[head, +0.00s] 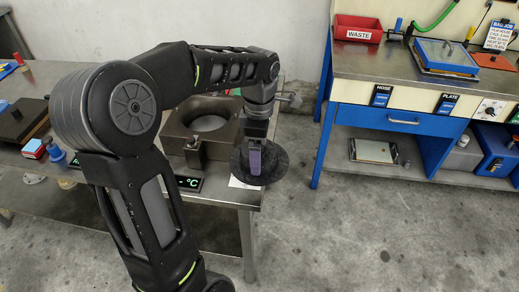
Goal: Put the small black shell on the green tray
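A round, dark black shell (273,168) is at my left gripper (255,172), just off the front right corner of the left metal bench. The gripper's purple finger lies across the middle of the shell in the head view, and the gripper looks shut on it. The far finger and the exact grip are hidden. My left arm reaches across from the lower left and covers much of the bench. My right gripper is out of view. I cannot make out a green tray.
A grey metal mould block (175,128) with a round cavity stands on the left bench (224,190), near a temperature display (189,183). To the right, a blue-framed bench holds a red WASTE bin (357,30) and a blue-framed plate (445,56). Bare floor lies between and in front.

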